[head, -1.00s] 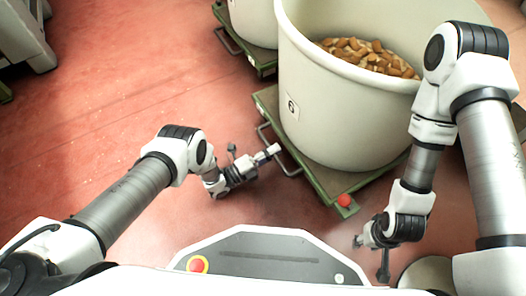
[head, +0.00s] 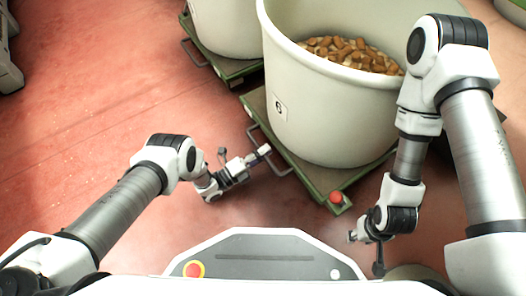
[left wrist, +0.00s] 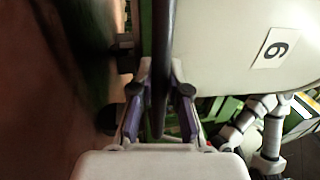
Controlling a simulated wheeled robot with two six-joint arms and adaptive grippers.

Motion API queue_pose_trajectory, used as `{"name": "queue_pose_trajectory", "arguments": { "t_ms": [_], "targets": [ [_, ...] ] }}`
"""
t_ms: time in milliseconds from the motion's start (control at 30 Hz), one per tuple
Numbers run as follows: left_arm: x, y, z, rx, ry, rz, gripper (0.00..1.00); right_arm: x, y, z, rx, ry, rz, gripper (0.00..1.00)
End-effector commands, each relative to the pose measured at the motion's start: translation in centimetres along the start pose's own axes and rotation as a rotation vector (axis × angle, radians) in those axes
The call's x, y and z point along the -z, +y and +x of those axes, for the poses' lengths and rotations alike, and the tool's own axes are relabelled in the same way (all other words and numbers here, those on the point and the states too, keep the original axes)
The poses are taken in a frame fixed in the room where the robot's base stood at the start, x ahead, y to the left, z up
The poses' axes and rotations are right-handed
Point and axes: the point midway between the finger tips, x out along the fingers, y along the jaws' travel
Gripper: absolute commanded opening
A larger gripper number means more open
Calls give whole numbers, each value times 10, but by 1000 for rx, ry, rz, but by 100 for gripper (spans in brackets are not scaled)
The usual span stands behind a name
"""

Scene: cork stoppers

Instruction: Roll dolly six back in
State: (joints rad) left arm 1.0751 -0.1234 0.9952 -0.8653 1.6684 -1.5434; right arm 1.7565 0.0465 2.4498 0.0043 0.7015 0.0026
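Dolly six is a green platform (head: 322,190) on the red floor, with a red knob (head: 336,197) at its near corner. It carries a large white tub (head: 330,120) of corks (head: 345,52). The tub's label (head: 280,108) reads 6 in the left wrist view (left wrist: 272,48). A grey bar handle (head: 270,150) sticks out from the dolly's near-left side. My left gripper (head: 264,151) is at this handle. My right gripper (head: 362,252) is empty, fingers spread, short of the near corner.
Another white tub (head: 225,25) on a green dolly (head: 235,68) stands behind to the left, close to dolly six. Grey equipment (head: 8,70) stands at the far left edge. The red floor (head: 90,110) on the left is clear.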

Motion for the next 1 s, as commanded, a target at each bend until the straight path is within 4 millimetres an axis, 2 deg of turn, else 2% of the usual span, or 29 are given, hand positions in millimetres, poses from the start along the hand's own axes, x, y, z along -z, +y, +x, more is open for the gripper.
{"name": "queue_pose_trajectory", "arguments": {
  "t_ms": [33,67,100,467,567,800,1000],
  "targets": [
    [-1,0,4,-1,0,5,26,0,0,1,0,0,0,40],
    [-1,0,4,0,1,5,36,0,0,1,0,0,0,40],
    [-1,0,4,0,1,5,41,0,0,1,0,0,0,40],
    [0,0,-4,-1,1,2,41,0,0,0,0,0,0,40],
    [-1,1,-20,-3,0,1,41,0,0,0,0,0,0,40],
    [-1,1,-81,-3,0,1,41,0,0,0,0,0,0,40],
    [-1,1,-113,-1,2,3,41,0,0,0,0,0,0,40]
  ]
}}
